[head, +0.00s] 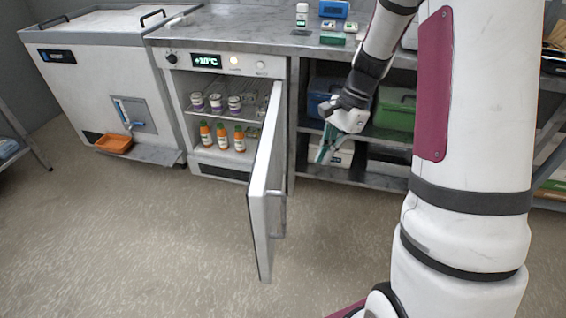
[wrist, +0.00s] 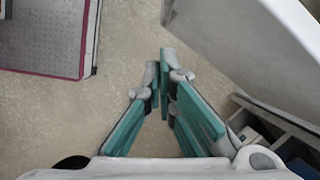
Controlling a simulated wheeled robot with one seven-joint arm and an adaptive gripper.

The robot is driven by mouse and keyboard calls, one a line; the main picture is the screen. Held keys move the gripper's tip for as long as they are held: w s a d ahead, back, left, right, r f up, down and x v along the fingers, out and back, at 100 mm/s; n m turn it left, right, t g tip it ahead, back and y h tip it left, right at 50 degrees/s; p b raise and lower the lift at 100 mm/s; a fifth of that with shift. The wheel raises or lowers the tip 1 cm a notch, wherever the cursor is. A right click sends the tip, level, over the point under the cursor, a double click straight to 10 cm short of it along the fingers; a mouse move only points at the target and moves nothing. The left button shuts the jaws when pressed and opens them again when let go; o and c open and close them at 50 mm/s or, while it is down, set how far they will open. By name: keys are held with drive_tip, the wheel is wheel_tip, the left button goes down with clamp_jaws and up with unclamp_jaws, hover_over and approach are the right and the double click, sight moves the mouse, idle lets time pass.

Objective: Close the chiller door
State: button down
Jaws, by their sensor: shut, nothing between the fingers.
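The chiller (head: 183,122) stands under the counter with its door open. The chiller door (head: 262,185) is hinged on the right and swung far out into the room, with a metal bar handle (head: 280,212) on its right-hand face. In the wrist view the pale door (wrist: 250,50) fills the upper right. My gripper (head: 324,157) is to the right of the door, in front of the open shelves, apart from the door in the head view. In the wrist view my gripper (wrist: 165,60) has its teal fingers together, with nothing between them.
Jars (head: 216,103) and orange bottles (head: 222,136) stand on the chiller shelves. A chest unit (head: 95,95) with an orange tray (head: 114,144) is at the left. Shelves with a green bin (head: 396,112) are behind my gripper. The floor (head: 140,230) left of the door is clear.

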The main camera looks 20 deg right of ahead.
drive_tip(key=a+r+b+x, duration=0.1)
drive_tip(key=a+b+x, duration=0.1)
drive_tip(key=x, duration=1)
drive_tip(key=shift+w+a+b, duration=0.3)
drive_tip(key=shift+b, duration=0.3)
